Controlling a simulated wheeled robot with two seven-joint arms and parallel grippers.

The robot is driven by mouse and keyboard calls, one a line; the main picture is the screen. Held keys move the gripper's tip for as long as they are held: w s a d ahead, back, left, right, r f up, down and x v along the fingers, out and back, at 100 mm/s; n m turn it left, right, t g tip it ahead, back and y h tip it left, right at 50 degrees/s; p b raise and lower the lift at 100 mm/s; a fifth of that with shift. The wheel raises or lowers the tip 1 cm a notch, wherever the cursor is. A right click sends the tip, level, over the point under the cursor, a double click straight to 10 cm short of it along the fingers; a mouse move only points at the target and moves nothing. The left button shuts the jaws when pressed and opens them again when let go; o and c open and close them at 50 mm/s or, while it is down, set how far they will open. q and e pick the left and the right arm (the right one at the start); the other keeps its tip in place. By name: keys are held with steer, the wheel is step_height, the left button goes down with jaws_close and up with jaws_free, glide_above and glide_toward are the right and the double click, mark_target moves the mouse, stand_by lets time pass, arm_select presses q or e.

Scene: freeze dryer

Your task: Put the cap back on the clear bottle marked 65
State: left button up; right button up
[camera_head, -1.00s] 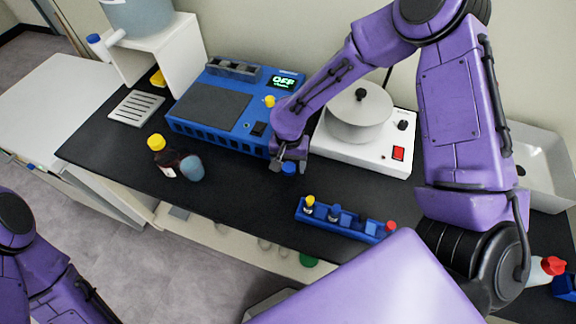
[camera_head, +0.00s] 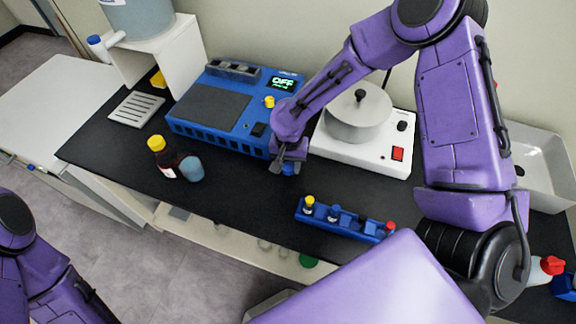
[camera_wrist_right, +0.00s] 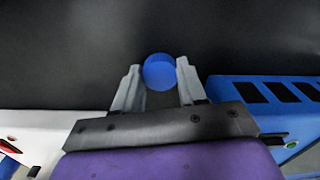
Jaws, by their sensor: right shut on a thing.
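My right gripper (camera_head: 289,165) is low over the black bench in front of the blue device, shut on a blue cap (camera_head: 288,169). In the right wrist view the blue round cap (camera_wrist_right: 159,71) sits between the two fingertips of the right gripper (camera_wrist_right: 158,80). A bluish see-through vessel (camera_head: 192,169) stands to the left on the bench, beside a dark bottle with a yellow cap (camera_head: 168,160). I cannot read a 65 on any bottle. My left arm shows at the lower left, but its gripper is out of view.
The blue device (camera_head: 213,105) and a white hot plate (camera_head: 378,155) with a pot (camera_head: 358,120) stand behind my gripper. A blue rack (camera_head: 345,222) with small capped vials lies near the front edge. The bench between vessel and rack is clear.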

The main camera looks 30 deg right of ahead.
step_height(320, 180, up, 3)
steer(key=shift+f, duration=0.2)
steer(key=s+a+r+b, duration=0.2)
steer(key=s+a+r, duration=0.6)
steer(key=a+r, duration=0.2)
steer(key=shift+s+a, duration=0.25)
steer(key=shift+a, duration=0.4)
steer(key=shift+w+f, duration=0.1)
steer(key=w+d+f+n+b, duration=0.1)
steer(key=w+d+f+n, duration=0.1)
steer(key=w+d+n, duration=0.5)
steer(key=w+d, duration=0.1)
steer(key=w, duration=0.2)
steer(key=shift+w+d+n+b, duration=0.25)
steer(key=shift+w+n+b, duration=0.05)
steer(key=shift+b, duration=0.05)
